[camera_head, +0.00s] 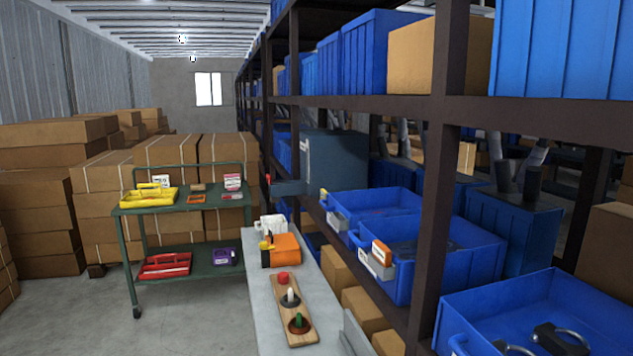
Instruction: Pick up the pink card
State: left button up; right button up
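A small pink and white card (233,182) stands on the right part of the top shelf of a green cart (160,209), left of the picture's middle. It looks roughly upright. Its print is too small to read, and I cannot tell what supports it. A small flat item (232,196) lies just in front of it. Neither of my grippers shows in the head view.
The cart's top also bears a yellow tray (148,197) and an orange item (196,199). A grey table (262,318) with a wooden board (293,322) stands nearer. Shelving with blue bins (470,263) lines the right. Floor is free at left front.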

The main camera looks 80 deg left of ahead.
aim_at(232, 182)
jog(key=u, duration=4.1)
jog(key=i+u, duration=0.1)
jog(key=u, duration=1.45)
jog(key=i+u, duration=0.1)
jog(key=u, duration=1.5)
jog(key=l+u, duration=0.15)
jog(key=u, duration=0.6)
jog(key=l+u, duration=0.15)
jog(key=u, duration=1.45)
jog(key=k+l+u, duration=0.15)
jog(key=u, duration=0.3)
jog(key=k+l+u, duration=0.2)
jog(key=u, duration=0.25)
jog(key=k+z, duration=0.3)
jog(key=k, duration=0.25)
jog(key=k+l+z, duration=0.15)
jog(key=k+z, duration=0.15)
jog(key=k, duration=0.3)
jog(key=k+j+z, duration=0.3)
jog(key=k, duration=0.8)
jog(key=k+l+z, duration=0.15)
jog(key=k+z, duration=0.15)
jog(key=k, duration=0.75)
